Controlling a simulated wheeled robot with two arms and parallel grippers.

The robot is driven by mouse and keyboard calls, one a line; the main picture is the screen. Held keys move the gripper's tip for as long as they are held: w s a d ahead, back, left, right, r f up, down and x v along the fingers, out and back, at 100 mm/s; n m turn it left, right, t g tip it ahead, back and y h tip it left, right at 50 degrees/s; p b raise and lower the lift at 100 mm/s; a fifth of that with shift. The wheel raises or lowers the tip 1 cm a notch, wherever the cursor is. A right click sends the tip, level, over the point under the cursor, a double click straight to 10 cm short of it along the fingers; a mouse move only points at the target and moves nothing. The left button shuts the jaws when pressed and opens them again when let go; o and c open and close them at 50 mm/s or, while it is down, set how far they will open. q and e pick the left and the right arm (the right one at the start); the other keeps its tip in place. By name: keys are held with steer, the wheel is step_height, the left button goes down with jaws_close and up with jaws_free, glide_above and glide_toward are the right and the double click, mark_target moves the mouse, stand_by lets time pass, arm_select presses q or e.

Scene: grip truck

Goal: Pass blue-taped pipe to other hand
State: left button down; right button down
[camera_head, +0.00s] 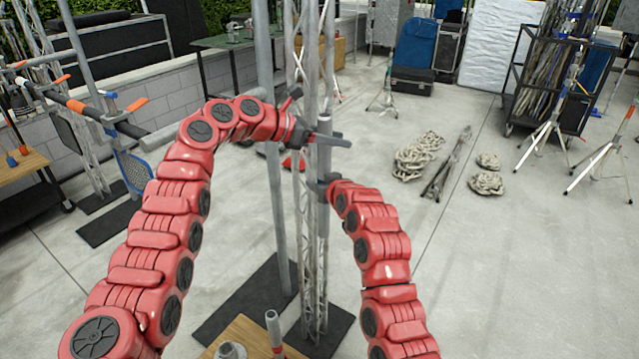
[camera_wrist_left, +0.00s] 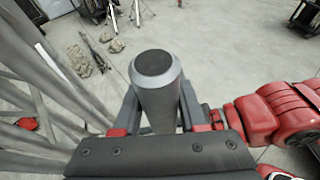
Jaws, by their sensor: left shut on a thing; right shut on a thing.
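A grey pipe (camera_head: 324,160) stands upright in the middle of the head view, in front of the truss towers. I see no blue tape on its visible part. My left gripper (camera_head: 322,138) is shut on the pipe near its top. My right gripper (camera_head: 324,184) is shut on the same pipe lower down. In the left wrist view the dark round end of the pipe (camera_wrist_left: 154,66) points up at the camera, with the fingers of my left gripper (camera_wrist_left: 158,112) on both sides of it. The gripped stretches are partly hidden by the jaws.
A metal truss tower (camera_head: 312,285) and a tall pole (camera_head: 277,215) stand close by on dark base plates.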

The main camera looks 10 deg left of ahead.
arm_select(q)
steer(key=shift+c, duration=1.9)
jaws_free()
